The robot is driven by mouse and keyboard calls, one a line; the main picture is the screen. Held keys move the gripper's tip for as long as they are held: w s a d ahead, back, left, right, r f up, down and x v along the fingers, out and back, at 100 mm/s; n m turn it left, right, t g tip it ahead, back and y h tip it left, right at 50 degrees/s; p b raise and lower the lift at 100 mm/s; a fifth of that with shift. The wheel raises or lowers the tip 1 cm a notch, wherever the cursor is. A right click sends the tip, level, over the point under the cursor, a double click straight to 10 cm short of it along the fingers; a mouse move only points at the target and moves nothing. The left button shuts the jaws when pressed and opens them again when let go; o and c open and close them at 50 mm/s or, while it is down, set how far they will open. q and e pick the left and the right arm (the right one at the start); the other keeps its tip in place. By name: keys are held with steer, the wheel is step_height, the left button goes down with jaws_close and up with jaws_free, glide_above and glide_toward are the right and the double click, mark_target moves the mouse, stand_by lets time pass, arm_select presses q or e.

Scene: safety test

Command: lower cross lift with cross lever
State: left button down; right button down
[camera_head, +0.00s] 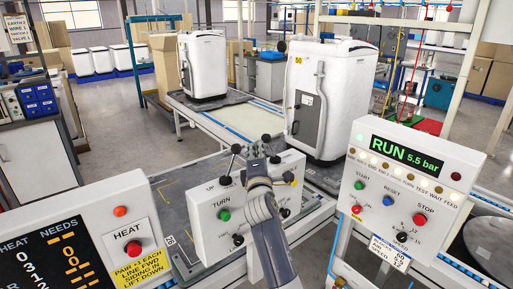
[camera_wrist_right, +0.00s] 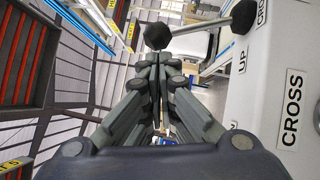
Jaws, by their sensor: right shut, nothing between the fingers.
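A white control box (camera_head: 205,222) with several black-knobbed levers and buttons stands in front of me in the head view. My right gripper (camera_head: 259,152) is over its top edge, shut and empty. In the right wrist view the shut fingertips (camera_wrist_right: 158,62) point at a black ball knob (camera_wrist_right: 157,36) on a metal rod, the lever by the "UP" and "CROSS" labels (camera_wrist_right: 291,108). The knob is just beyond the tips; I cannot tell whether they touch. My arm hides part of the box front. My left gripper is not in view.
A panel reading "RUN 5.5 bar" (camera_head: 408,150) stands at right, and a "HEAT" box (camera_head: 128,240) at left. White appliances (camera_head: 335,85) stand on the line behind the control box.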

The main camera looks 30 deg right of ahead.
steer(key=shift+w+d, duration=0.15)
steer(key=shift+w, duration=0.05)
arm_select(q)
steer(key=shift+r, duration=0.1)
arm_select(e)
steer(key=shift+r, duration=0.1)
